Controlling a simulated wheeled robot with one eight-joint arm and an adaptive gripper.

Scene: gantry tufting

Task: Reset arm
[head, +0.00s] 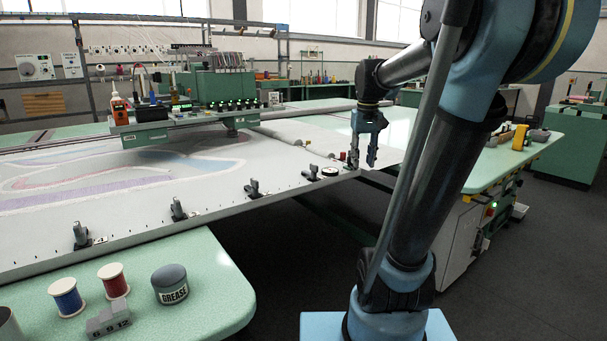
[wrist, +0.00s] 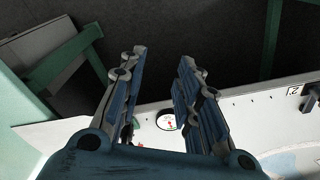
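My gripper (head: 362,160) hangs pointing down from my blue and black arm in the head view, above the right corner of the white tufting frame (head: 225,205). In the wrist view my gripper (wrist: 160,65) shows its two fingers apart with nothing between the tips. A small round dial (head: 330,171) sits on the frame edge just left of the gripper in the head view. The dial also shows between the fingers in the wrist view (wrist: 167,121). A small red-topped part (head: 342,156) stands by the gripper; I cannot tell if they touch.
Several dark clamps (head: 254,189) line the frame's near edge. A green table (head: 205,275) in front holds a grease tin (head: 170,285), a red spool (head: 113,281) and a blue spool (head: 67,297). A green-topped table (head: 500,165) stands right. Dark floor (head: 290,245) lies open between.

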